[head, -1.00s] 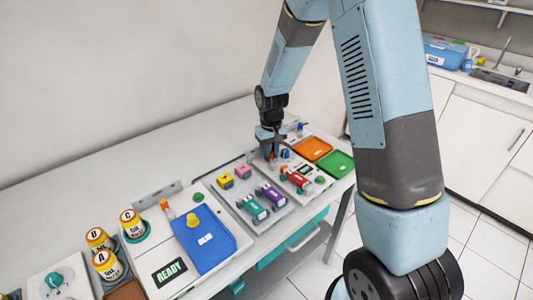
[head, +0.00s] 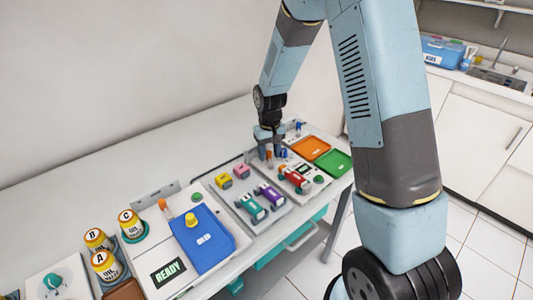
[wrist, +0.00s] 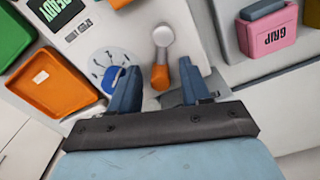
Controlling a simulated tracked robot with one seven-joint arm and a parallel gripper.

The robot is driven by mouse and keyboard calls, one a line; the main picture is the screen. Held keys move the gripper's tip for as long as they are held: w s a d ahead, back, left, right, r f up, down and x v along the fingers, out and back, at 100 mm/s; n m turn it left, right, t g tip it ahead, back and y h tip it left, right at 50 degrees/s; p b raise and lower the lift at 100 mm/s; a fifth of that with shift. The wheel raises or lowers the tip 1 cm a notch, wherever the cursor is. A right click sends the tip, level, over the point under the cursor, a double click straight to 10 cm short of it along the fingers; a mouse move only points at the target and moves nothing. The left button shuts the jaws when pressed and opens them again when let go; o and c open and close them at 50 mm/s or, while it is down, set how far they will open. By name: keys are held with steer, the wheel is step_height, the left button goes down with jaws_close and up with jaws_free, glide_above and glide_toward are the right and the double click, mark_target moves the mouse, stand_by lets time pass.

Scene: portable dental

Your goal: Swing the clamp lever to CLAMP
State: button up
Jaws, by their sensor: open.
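A lever with a pale round hub and an orange handle (wrist: 160,77) shows in the wrist view, its handle pointing toward my gripper. My gripper (wrist: 158,82) is open, with one blue-grey finger on each side of the handle. A gap shows on both sides of the handle. In the head view my gripper (head: 270,153) points down over the far panel, and a bit of orange shows between its fingers. No CLAMP marking is legible near the lever. Whether the fingers touch the panel cannot be told.
A blue dial knob (wrist: 115,75) sits close to the left finger. An orange tray (wrist: 55,83) and green tray (head: 336,162) lie beyond. A pink GRIP block (wrist: 268,32) is at right.

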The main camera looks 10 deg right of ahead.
mark_target(269, 152)
step_height(269, 152, up, 14)
steer(key=shift+f, duration=0.15)
stand_by(0.4)
steer(key=s+d+r+m+t, duration=0.25)
steer(key=s+d+r, duration=0.55)
steer(key=s+r, duration=0.5)
steer(key=s+d+r+t, duration=0.1)
steer(key=s+d+r, duration=0.1)
steer(key=s, duration=0.5)
steer(key=s+d+r+t, duration=0.2)
steer(key=s+d, duration=0.1)
steer(key=s, duration=0.5)
steer(key=shift+d+r+m, duration=0.35)
steer(key=shift+d, duration=0.05)
steer(key=shift+c, duration=0.2)
stand_by(0.4)
